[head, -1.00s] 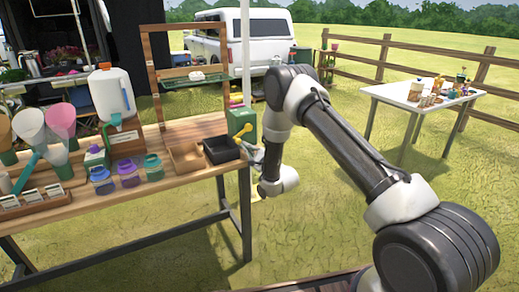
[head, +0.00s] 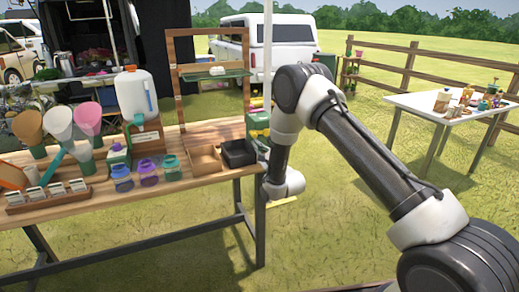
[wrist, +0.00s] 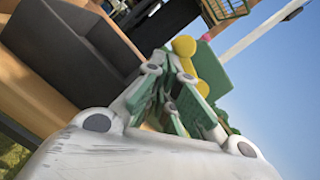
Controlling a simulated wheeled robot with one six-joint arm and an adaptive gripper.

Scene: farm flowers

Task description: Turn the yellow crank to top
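The yellow crank (wrist: 200,87) shows in the wrist view just beyond and to the right of my fingertips, with a round yellow knob (wrist: 184,46) at one end. It sits in front of a green box (wrist: 220,70). In the head view the green box (head: 257,120) stands at the right end of the wooden table, and the crank is mostly hidden there by my arm. In the head view my gripper is largely hidden behind my wrist.
A black tray (head: 239,154) and a wooden tray (head: 205,159) lie left of the green box. Jars and a large white jug (head: 135,97) stand further left on the wooden table (head: 200,180). A white table (head: 425,102) is at right, with grass between.

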